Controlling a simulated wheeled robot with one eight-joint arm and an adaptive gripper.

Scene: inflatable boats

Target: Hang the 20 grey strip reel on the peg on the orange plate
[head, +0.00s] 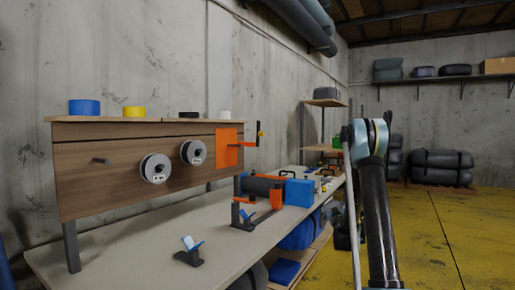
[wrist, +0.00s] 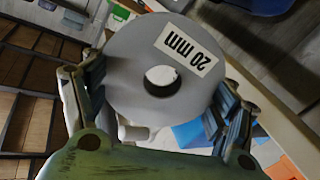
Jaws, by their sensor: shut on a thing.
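The grey strip reel (wrist: 125,70), a flat disc with a round centre hole and a white "20 mm" label, fills the middle of the wrist view. My gripper (wrist: 160,88) is shut on its rim, with a finger on each side. In the head view, the orange plate (head: 226,152) is at the right end of the wooden board (head: 120,190). My gripper and the held reel cannot be made out in the head view.
Two grey reels (head: 155,168) (head: 193,152) hang on the board, left of the plate. A bare peg (head: 101,161) is further left. Coloured rolls (head: 84,107) stand on top. Below, the long bench (head: 140,238) holds clamps and a blue box (head: 299,193). Yellow floor (head: 440,230) is open at right.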

